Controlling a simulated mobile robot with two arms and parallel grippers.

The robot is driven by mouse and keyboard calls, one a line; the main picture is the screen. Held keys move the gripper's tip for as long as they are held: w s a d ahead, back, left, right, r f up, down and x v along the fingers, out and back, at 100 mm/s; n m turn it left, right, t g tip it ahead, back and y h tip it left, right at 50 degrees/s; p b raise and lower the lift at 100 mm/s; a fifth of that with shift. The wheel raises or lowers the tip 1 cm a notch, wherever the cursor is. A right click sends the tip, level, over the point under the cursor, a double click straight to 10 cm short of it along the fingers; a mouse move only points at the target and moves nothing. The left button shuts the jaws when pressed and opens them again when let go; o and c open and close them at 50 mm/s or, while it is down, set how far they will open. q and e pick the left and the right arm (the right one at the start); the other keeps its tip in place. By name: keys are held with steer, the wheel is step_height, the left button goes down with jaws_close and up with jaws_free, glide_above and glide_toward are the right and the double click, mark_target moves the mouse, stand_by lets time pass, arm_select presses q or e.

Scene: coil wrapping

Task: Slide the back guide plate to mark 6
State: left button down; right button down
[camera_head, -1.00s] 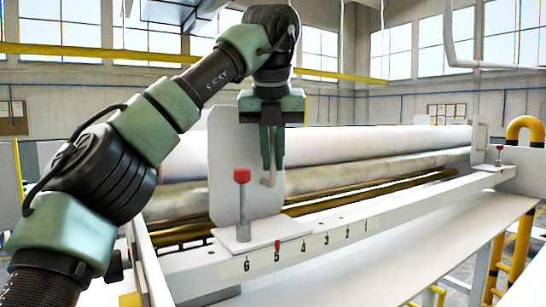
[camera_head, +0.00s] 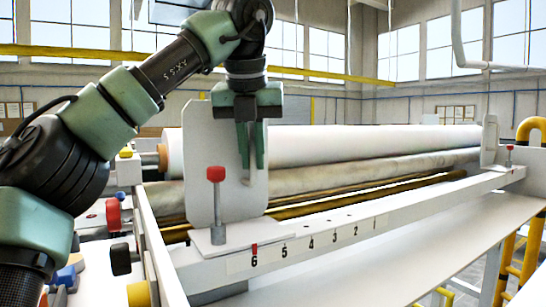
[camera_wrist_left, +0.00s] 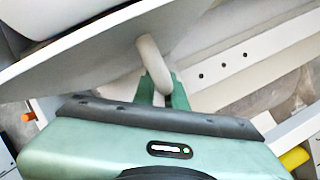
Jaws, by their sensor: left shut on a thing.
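The guide plate (camera_head: 200,150) is a tall pale plate standing upright on a flat foot at the left end of the rail. Its foot carries a red-topped knob (camera_head: 216,174) and a red pointer (camera_head: 254,248), which stands right above the number 6 on the scale (camera_head: 318,242). My left gripper (camera_head: 251,164) is shut on the plate's hooked handle (camera_head: 246,182). In the left wrist view, the handle (camera_wrist_left: 152,58) runs down between the fingers (camera_wrist_left: 162,92). A second guide plate (camera_head: 489,140) stands at the rail's far right end. My right gripper is not in view.
A large white roll (camera_head: 350,143) and a marbled roll (camera_head: 370,168) lie behind the rail (camera_head: 400,205). Red, black and blue controls (camera_head: 113,215) sit at the left of the machine. A yellow tube barrier (camera_head: 530,130) stands at the right.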

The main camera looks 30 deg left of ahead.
arm_select(q)
steer(key=c, duration=1.6)
jaws_free()
steer(key=shift+a, duration=0.1)
steer(key=shift+o, duration=0.7)
steer(key=shift+s+a, duration=0.2)
steer(key=shift+d+r, duration=0.15)
steer(key=shift+r, duration=0.15)
steer(key=p+v, duration=0.1)
steer(key=v, duration=0.6)
steer(key=shift+s, duration=0.15)
